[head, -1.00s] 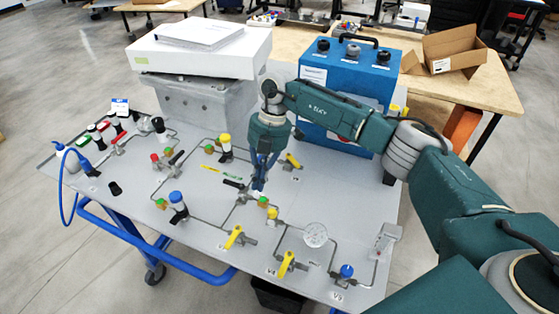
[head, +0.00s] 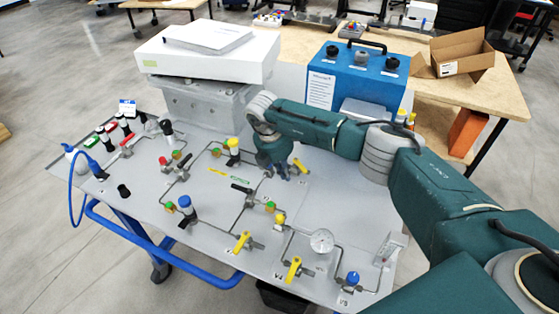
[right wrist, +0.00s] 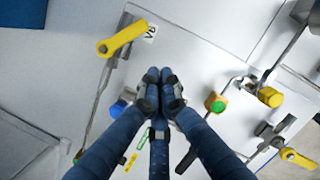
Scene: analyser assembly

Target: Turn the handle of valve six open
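A valve with a yellow lever handle (head: 301,166) stands on the grey panel (head: 340,195), just right of my right gripper (head: 285,177). In the right wrist view this handle (right wrist: 122,37) lies at a slant across its pipe, beside a white label that seems to read V6. My right gripper (right wrist: 160,76) has its fingers drawn together, with nothing visible between them. Its tips are below and right of the handle in that view, apart from it. My left gripper is not in view.
Other yellow handles (head: 241,242) (head: 293,269) sit near the panel's front edge. A gauge (head: 321,241), a green-topped fitting (right wrist: 215,103) and thin pipes stand around. A blue box (head: 355,75) and a white box (head: 205,55) stand behind the panel.

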